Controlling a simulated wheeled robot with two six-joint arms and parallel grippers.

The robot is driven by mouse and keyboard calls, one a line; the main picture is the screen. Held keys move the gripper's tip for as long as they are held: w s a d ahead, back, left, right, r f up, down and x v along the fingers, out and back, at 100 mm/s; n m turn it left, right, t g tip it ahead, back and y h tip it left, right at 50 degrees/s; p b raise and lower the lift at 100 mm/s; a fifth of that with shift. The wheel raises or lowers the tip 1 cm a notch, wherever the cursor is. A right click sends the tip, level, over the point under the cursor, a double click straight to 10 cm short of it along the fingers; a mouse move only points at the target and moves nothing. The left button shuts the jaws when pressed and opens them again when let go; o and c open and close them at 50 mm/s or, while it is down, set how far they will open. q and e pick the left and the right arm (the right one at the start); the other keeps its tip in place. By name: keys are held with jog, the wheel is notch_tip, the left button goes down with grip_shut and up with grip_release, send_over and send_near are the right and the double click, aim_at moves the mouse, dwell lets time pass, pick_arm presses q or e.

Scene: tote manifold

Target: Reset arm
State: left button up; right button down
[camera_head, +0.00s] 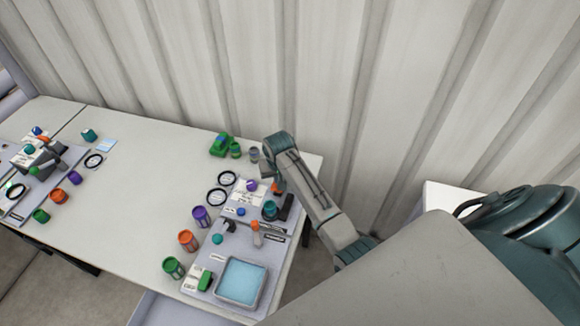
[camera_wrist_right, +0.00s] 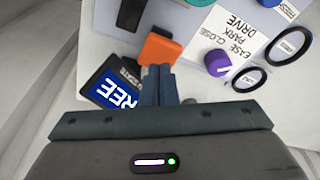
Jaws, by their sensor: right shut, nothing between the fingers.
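My right arm comes in from the right in the head view and bends down over the manifold board (camera_head: 222,255). My right gripper (camera_wrist_right: 158,82) is shut and empty in the right wrist view. Its fingertips are close to an orange block (camera_wrist_right: 160,48); I cannot tell whether they touch it. In the head view the right gripper (camera_head: 277,178) is small and partly hidden by its own wrist. My left gripper is not in view.
A blue-filled tray (camera_head: 262,290) and coloured cups (camera_head: 187,240) are at the front. A second station (camera_head: 40,170) stands left. The middle table is clear.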

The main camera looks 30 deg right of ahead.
dwell(0.3)
jog(key=shift+n, duration=0.4)
jog(key=s, duration=0.6)
jog(key=shift+s+a+f, duration=0.1)
jog(key=shift+f, duration=0.3)
jog(key=s+a+r+n+t, duration=0.1)
jog(key=s+r, duration=0.3)
jog(key=s, duration=0.5)
jog(key=s+r+n, duration=0.2)
jog(key=s+r, duration=0.1)
jog(key=s, duration=0.7)
jog(key=s+a+r+n+t, duration=0.1)
jog(key=s+r, duration=0.3)
jog(key=s, duration=0.5)
notch_tip(320, 180, down, 39)
jog(key=d+g+b, duration=0.2)
jog(key=d+b, duration=0.1)
jog(key=b, duration=0.5)
jog(key=s+f+b, duration=0.3)
jog(key=s+f, duration=0.6)
jog(key=f, duration=0.3)
jog(key=s+f+b, duration=0.3)
jog(key=s+f, duration=0.6)
jog(key=f, duration=0.4)
jog(key=shift+s+d+m+g, duration=0.3)
jog(key=shift+d+m+g, duration=0.1)
